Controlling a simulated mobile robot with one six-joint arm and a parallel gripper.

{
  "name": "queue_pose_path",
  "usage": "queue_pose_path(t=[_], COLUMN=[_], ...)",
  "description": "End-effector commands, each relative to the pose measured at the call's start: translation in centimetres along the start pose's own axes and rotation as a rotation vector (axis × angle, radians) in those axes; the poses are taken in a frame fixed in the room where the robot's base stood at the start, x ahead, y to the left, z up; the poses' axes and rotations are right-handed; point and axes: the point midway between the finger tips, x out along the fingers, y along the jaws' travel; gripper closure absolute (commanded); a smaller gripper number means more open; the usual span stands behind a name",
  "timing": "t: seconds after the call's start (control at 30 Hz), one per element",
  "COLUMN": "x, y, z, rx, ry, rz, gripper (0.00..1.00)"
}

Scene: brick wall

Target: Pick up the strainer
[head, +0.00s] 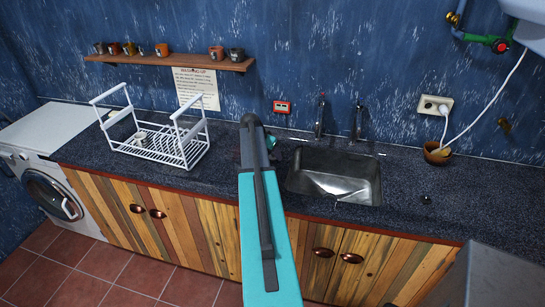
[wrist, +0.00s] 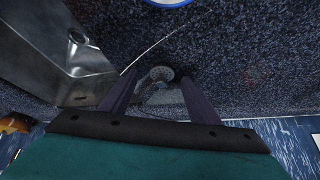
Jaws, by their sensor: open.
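In the wrist view, a small round grey thing with a mesh-like face, which looks like the strainer (wrist: 160,73), lies on the dark speckled counter. My gripper (wrist: 158,78) is open, with its two dark fingers on either side of the strainer in the picture. I cannot tell how far above it the fingertips are, and no contact shows. In the head view my arm reaches over the counter just left of the sink, and I cannot make out the strainer there.
The metal sink (head: 333,197) with two taps is right of my arm; it also shows in the wrist view (wrist: 62,88). A white dish rack (head: 160,143) stands left. A wooden shelf (head: 165,60) with several pots hangs above. A brown bowl (head: 437,153) sits by the wall.

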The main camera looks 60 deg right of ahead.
Motion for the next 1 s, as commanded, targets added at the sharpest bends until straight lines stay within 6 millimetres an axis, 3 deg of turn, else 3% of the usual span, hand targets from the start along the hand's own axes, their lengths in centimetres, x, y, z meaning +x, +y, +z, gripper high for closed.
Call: queue_pose_path(t=[0.2, 0.77, 1.0], x=[1.14, 1.24, 1.25], y=[-0.01, 0.07, 0.09], z=[-0.03, -0.02, -0.03], rx=[0.000, 0.001, 0.001], ry=[0.000, 0.000, 0.000], rz=[0.000, 0.001, 0.001], gripper=[0.44, 0.44, 0.85])
